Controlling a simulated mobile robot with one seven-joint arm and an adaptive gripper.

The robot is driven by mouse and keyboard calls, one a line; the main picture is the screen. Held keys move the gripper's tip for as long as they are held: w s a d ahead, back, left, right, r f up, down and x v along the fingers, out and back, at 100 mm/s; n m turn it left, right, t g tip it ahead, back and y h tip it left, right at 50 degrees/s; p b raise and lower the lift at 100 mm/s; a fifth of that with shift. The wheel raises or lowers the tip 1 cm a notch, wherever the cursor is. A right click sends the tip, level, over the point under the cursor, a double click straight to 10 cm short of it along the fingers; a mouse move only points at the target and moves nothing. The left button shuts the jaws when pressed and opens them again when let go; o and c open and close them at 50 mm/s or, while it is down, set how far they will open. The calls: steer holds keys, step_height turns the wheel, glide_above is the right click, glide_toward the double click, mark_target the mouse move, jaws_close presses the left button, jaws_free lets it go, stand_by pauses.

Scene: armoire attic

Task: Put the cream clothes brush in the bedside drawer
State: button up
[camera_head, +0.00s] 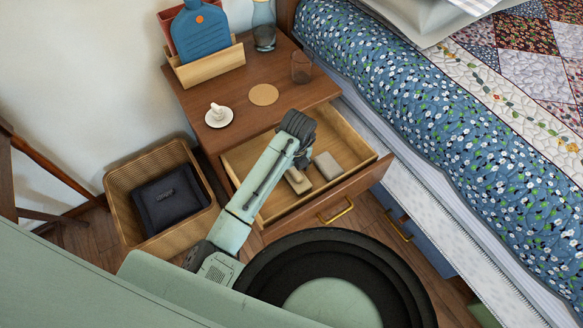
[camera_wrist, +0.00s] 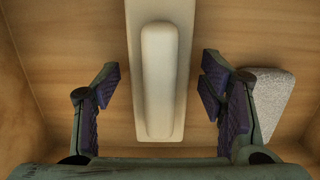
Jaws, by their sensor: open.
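The bedside drawer (camera_head: 347,189) is pulled out from the brown nightstand. The cream clothes brush (camera_head: 298,180) lies inside it on the drawer floor, partly hidden under my arm in the head view. In the wrist view the cream brush (camera_wrist: 160,80) lies lengthwise, its raised handle facing the camera. My gripper (camera_wrist: 162,90) is open, with one finger on each side of the brush and a gap between each finger and it. In the head view my gripper is over the drawer, its fingers mostly hidden by my arm.
A grey block (camera_head: 327,165) lies in the drawer right of the brush; it also shows in the wrist view (camera_wrist: 270,95). On the nightstand stand a white dish (camera_head: 219,121), a cork coaster (camera_head: 263,94) and a glass (camera_head: 302,67). A wicker basket (camera_head: 119,183) stands left, the bed right.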

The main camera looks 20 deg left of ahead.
mark_target(294, 170)
step_height(294, 170, up, 12)
steer(key=d, duration=0.1)
steer(key=shift+s+b, duration=0.4)
steer(key=shift+s, duration=0.05)
steer(key=shift+d+r, duration=0.1)
